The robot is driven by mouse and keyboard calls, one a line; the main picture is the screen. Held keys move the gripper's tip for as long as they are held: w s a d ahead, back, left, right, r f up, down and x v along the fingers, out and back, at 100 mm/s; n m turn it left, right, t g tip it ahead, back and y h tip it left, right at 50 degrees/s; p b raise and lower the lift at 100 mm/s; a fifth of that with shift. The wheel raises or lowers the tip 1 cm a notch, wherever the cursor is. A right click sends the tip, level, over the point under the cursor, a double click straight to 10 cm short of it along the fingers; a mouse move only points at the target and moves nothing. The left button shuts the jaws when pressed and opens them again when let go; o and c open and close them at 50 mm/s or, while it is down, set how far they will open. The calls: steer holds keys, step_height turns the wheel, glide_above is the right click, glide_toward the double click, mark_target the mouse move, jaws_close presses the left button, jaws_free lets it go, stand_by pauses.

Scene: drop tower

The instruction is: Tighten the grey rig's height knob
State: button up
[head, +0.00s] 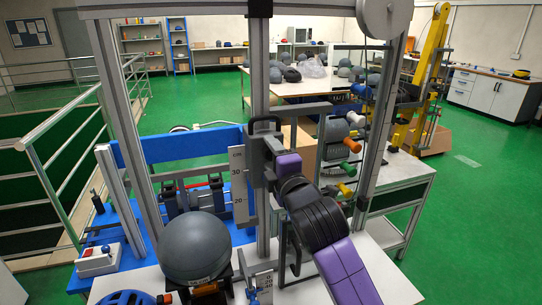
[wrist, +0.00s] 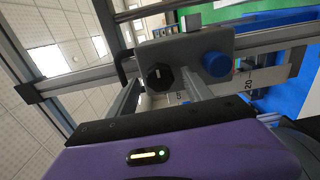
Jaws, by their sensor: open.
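The grey rig (head: 259,80) stands in front of me with an upright frame and a scale plate (head: 239,185) marked 30 and 20. In the wrist view, its grey carriage block (wrist: 190,46) carries a black lobed knob (wrist: 159,77) with a pale mark and a round blue knob (wrist: 216,64). I cannot tell from markings which is the height knob. My gripper (wrist: 163,89) is open, its fingers reaching towards the block on either side of the black knob. Contact cannot be told. In the head view, my purple wrist hides the knobs.
A blue helmet (head: 126,298) and a switch box (head: 98,260) are nearby. A railing (head: 60,185) runs along the left.

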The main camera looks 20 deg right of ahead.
steer(key=s+b, duration=0.1)
steer(key=s, duration=0.6)
steer(key=shift+s, duration=0.3)
step_height(320, 180, up, 4)
steer(key=s+r+m+t, duration=0.1)
steer(key=s+m+t, duration=0.1)
steer(key=m, duration=0.3)
steer(key=s+f+m+g, duration=0.1)
steer(key=s+f+m, duration=0.3)
steer(key=s+f, duration=0.5)
steer(key=s+f+m+g, duration=0.2)
steer(key=s+f, duration=0.6)
steer(key=s, duration=1.3)
steer(key=s+f+m+g, duration=0.2)
steer(key=s+f+m, duration=0.5)
steer(key=s, duration=0.7)
step_height(320, 180, down, 3)
steer(key=shift+s+d+r, duration=0.15)
steer(key=shift+s+d, duration=0.2)
steer(key=shift+s, duration=0.05)
